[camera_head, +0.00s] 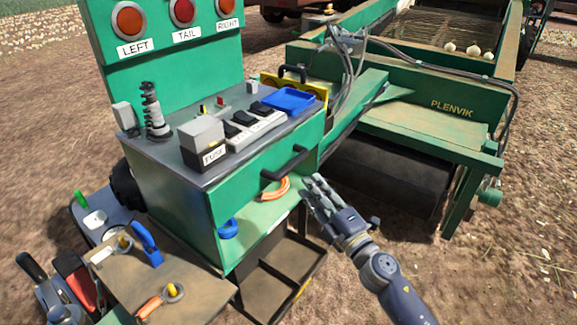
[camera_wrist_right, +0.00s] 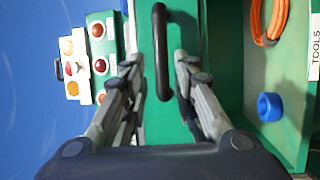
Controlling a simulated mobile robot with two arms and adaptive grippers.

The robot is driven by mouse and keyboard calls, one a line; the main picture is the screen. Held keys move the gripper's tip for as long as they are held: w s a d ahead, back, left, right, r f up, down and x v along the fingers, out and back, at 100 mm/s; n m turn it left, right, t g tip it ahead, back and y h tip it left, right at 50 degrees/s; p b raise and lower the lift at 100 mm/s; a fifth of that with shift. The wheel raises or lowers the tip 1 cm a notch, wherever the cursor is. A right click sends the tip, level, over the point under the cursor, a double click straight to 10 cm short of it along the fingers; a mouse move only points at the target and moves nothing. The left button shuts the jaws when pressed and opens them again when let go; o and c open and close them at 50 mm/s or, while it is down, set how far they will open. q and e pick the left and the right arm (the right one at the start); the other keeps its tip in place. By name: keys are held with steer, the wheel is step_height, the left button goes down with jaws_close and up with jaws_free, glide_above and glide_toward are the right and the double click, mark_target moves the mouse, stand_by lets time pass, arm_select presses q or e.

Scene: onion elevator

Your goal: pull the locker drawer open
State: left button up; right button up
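The locker drawer (camera_head: 245,183) is the green front under the grey control top in the head view, and it looks shut, flush with the cabinet. Its black bar handle (camera_head: 285,163) also shows in the right wrist view (camera_wrist_right: 162,30), upright in the picture. My right gripper (camera_head: 314,182) is just right of and below the handle in the head view. In the wrist view its two fingers (camera_wrist_right: 157,68) are apart, with the handle lined up between their tips. I cannot tell whether they touch it.
An open shelf below the drawer holds an orange coil (camera_head: 276,190) and a blue ring (camera_head: 228,229). A low dark tray (camera_head: 290,265) stands beneath. A blue tray (camera_head: 289,100) sits on top. The green PLENVIK machine (camera_head: 430,105) stands to the right. Bare soil lies in front.

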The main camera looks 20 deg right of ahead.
mark_target(293, 165)
steer(key=p+x, duration=0.1)
steer(key=x, duration=0.9)
steer(key=shift+f, duration=0.1)
steer(key=shift+c, duration=0.5)
jaws_close()
